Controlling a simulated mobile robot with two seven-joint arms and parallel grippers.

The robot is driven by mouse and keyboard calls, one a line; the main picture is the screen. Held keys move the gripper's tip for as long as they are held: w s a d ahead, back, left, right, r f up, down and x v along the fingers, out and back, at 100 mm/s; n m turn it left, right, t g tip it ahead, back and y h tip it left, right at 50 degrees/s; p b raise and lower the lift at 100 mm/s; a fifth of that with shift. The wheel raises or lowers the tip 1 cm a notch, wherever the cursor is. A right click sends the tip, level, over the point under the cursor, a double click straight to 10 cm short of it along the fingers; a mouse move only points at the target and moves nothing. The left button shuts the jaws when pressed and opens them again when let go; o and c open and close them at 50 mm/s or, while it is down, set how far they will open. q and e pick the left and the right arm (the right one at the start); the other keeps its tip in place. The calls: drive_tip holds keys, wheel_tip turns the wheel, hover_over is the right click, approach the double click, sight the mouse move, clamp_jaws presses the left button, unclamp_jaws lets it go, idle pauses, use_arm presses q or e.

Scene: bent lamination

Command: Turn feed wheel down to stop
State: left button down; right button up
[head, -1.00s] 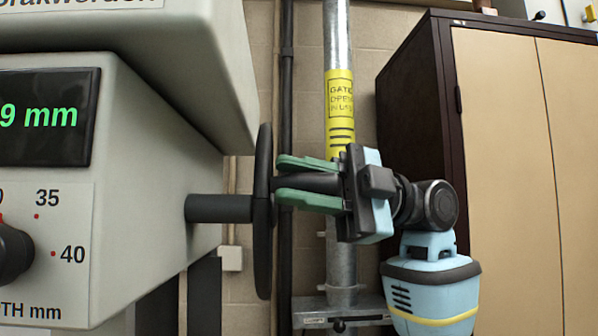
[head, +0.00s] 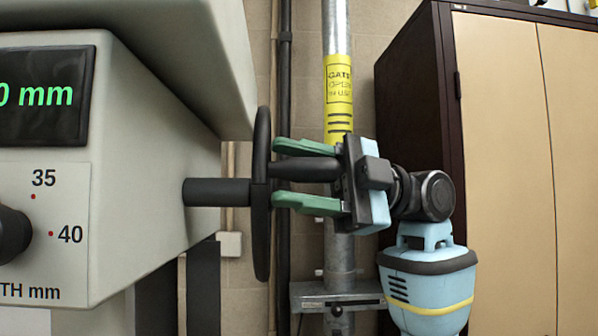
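The black feed wheel (head: 262,225) is seen edge-on at the end of a dark shaft (head: 216,192) on the right side of the grey machine. Its dark crank handle (head: 303,169) points right from the rim. My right gripper (head: 275,172) is around the handle, one green finger above and one below. The fingers are open, with a clear gap under the handle; it lies close to the upper finger. The green display (head: 40,96) shows "0 mm", its left part cut off. My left gripper is out of view.
A depth knob (head: 12,235) with marks 35 and 40 is at the left edge. A metal pipe (head: 338,220) with a yellow label stands behind my gripper. A brown and tan cabinet (head: 500,150) stands at the right.

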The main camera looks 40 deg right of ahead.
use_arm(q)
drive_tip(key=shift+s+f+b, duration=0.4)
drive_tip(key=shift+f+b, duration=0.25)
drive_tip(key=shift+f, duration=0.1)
use_arm(e)
drive_tip(key=v, duration=0.8)
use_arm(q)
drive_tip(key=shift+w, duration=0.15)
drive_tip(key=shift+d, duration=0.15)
use_arm(e)
drive_tip(key=shift+r, duration=0.1)
